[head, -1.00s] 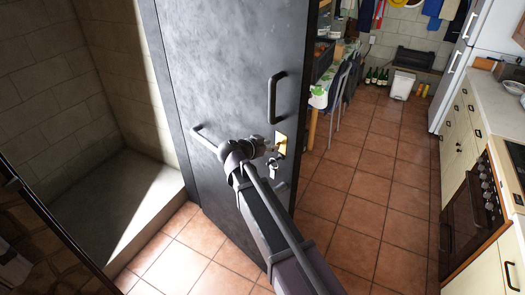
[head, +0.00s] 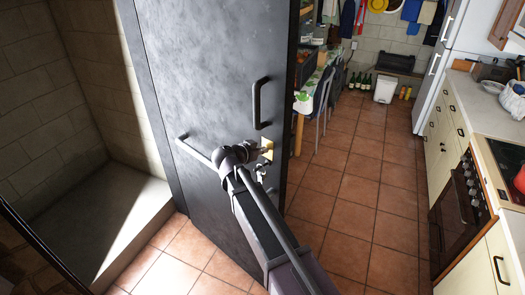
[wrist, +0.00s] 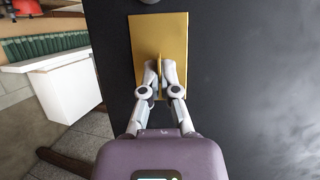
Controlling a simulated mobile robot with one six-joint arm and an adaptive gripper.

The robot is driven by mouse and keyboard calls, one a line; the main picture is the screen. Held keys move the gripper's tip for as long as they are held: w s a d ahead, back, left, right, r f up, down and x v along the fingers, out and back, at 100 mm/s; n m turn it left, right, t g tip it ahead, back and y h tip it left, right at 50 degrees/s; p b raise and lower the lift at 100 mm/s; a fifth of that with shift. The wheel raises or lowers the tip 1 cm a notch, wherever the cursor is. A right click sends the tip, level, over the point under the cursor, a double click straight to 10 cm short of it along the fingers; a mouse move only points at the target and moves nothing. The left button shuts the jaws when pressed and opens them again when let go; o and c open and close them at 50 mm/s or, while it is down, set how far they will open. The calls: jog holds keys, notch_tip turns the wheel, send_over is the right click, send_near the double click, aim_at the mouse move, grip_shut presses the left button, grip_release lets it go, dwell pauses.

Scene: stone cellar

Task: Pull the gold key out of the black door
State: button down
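The black door (head: 215,75) stands partly open in the head view, with a gold lock plate (head: 267,150) near its right edge. In the wrist view the plate (wrist: 145,38) is upright on the door's dark face (wrist: 250,90). The gold key (wrist: 160,82) stands out from the plate and shows as a thin edge. My gripper (wrist: 160,78) has its two pale fingertips on both sides of the key, shut on it. In the head view my gripper (head: 260,155) is at the plate and the key is too hidden to make out.
A table (head: 318,85) and chairs stand behind the door. Kitchen cabinets (head: 440,125) and an oven (head: 460,205) line the right. The tiled floor (head: 350,215) between is clear.

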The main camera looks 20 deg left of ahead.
jog(key=shift+s+a, duration=0.35)
jog(key=shift+s, duration=0.55)
jog(key=shift+s+a, duration=0.35)
jog(key=shift+s, duration=0.5)
dwell(0.8)
jog(key=s+a, duration=0.2)
jog(key=s, duration=0.4)
jog(key=shift+a, duration=0.25)
dwell(0.4)
jog(key=shift+s, duration=0.1)
jog(key=shift+s, duration=0.1)
